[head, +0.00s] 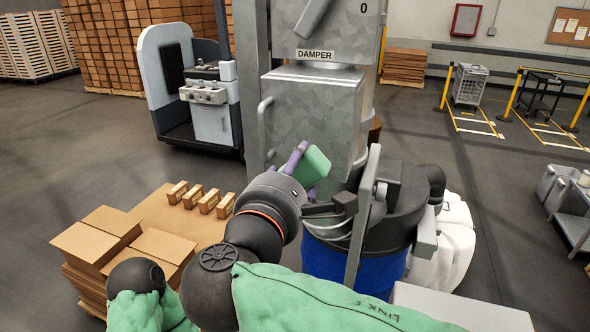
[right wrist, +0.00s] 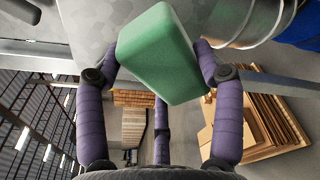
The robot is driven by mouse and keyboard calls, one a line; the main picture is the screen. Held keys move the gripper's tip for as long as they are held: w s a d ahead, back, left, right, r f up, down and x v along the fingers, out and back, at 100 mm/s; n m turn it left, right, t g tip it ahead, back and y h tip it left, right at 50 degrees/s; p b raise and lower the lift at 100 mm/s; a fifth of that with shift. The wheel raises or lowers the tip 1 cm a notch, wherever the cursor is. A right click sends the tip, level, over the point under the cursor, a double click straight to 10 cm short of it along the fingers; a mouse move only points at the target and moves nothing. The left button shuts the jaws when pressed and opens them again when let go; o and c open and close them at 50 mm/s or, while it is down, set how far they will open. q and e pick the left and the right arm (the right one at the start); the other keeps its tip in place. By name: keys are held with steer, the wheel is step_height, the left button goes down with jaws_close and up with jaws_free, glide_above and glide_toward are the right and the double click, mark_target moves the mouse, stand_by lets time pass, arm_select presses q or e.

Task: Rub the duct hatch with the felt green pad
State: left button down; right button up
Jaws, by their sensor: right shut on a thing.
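The duct hatch (head: 310,115) is a galvanized metal door with a handle at its left, below a box labelled DAMPER. The felt green pad (head: 315,166) is a green block in front of the hatch's lower part. My right gripper (head: 301,160) has purple fingers and is shut on the pad. In the right wrist view the pad (right wrist: 160,50) sits between the fingers, close to a grey metal surface (right wrist: 90,25). I cannot tell whether the pad touches the hatch. The gripper of my left arm does not show in the head view.
A blue drum with a dark lid (head: 400,225) stands below and right of the hatch. A pallet truck (head: 185,85) stands behind, with open floor around.

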steer(key=shift+v, duration=1.5)
steer(key=shift+a+f, duration=0.1)
steer(key=shift+f, duration=0.1)
